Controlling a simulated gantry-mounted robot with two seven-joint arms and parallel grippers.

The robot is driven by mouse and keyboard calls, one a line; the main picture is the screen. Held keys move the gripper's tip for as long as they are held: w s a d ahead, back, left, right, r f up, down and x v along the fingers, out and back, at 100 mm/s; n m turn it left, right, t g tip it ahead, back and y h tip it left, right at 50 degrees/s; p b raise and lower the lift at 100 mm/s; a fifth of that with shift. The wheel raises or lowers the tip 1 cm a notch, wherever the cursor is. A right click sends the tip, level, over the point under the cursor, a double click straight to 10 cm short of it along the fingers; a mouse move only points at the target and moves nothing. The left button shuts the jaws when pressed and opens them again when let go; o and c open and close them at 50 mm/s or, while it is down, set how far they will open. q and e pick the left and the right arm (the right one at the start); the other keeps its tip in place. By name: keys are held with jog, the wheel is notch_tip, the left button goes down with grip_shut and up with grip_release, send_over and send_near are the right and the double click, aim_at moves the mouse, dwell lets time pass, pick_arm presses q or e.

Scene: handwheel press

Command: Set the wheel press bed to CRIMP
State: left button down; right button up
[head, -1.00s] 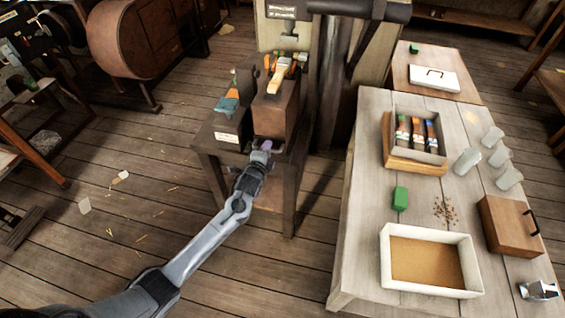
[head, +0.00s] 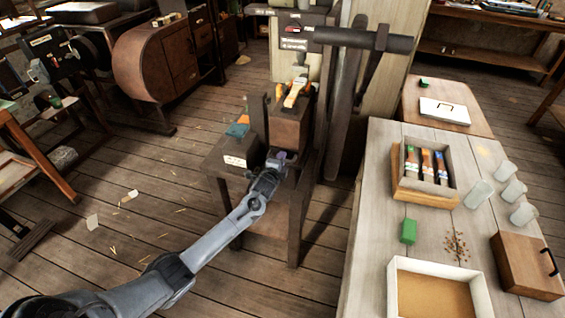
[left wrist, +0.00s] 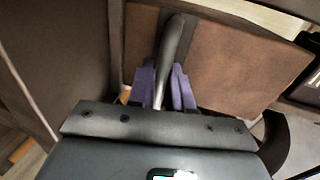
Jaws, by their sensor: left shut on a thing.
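A dark stand (head: 298,215) carries a brown block (head: 289,130) and a lower dark box (head: 226,155) with a white label (head: 235,161). My left gripper (head: 279,157) is at the front of the brown block. In the left wrist view its purple-padded fingers (left wrist: 163,88) are shut around a dark, slightly curved handle (left wrist: 175,42). The handle comes off a dark plate on a brown face. The bed's setting and any CRIMP mark cannot be read. My right gripper is not in view.
A thick dark bar (head: 360,40) juts out above and behind the block. Brushes or tools (head: 294,92) lie on the block. A pale table (head: 375,200) stands close on the right, holding a tray (head: 440,262), a green block (head: 408,231) and clear cups. The floor at left has scattered scraps.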

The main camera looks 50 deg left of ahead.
pick_arm(q)
jog(key=shift+f, duration=0.2)
jog(key=c, duration=1.5)
grip_release()
jog(key=shift+o, duration=1.4)
jog(key=shift+w+a, duration=0.1)
jog(key=shift+w+r, duration=0.15)
jog(key=shift+r, duration=0.05)
jog(key=shift+s, duration=0.2)
jog(key=shift+s+d+r+p, duration=0.2)
jog(key=shift+s+d+p, duration=0.15)
jog(key=shift+s+p, duration=0.1)
jog(key=p+v, duration=0.2)
jog(key=v, duration=0.7)
jog(key=shift+s, duration=0.15)
